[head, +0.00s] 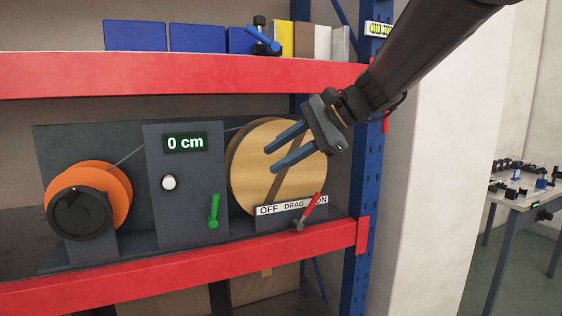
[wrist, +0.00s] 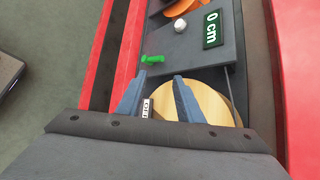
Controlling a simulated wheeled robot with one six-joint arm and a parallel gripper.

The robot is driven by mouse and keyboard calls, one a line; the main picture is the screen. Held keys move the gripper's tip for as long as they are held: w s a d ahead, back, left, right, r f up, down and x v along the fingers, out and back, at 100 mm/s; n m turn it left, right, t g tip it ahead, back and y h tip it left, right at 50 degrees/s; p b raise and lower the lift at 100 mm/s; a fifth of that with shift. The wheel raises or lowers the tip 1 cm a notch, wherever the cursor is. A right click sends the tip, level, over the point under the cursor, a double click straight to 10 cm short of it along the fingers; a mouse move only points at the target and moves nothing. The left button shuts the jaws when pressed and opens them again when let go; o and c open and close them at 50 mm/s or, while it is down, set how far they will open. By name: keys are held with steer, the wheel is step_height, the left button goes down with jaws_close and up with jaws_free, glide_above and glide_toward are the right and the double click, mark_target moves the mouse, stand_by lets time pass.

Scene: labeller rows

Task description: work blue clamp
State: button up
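The only blue-handled piece I see is a blue lever on a black post (head: 262,38), on the upper shelf in the head view; I take it for the blue clamp. It is not visible in the wrist view. My gripper (head: 270,161) is open and empty, below and slightly right of that lever. Its two fingers point left in front of the pale wooden disc (head: 255,152). In the wrist view my gripper (wrist: 159,80) shows its fingers apart, over the disc (wrist: 208,102), with nothing between them.
The lower shelf holds a grey panel with an orange reel (head: 118,184), a "0 cm" display (head: 185,142), a white knob (head: 169,182), a green lever (head: 214,211) and a red lever (head: 312,208). The red upper shelf edge (head: 180,77) runs above. A blue upright (head: 360,240) stands right.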

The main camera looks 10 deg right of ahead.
steer(key=shift+s+d+f, duration=0.1)
steer(key=shift+s+f, duration=0.2)
steer(key=shift+f, duration=0.35)
steer(key=shift+c, duration=0.4)
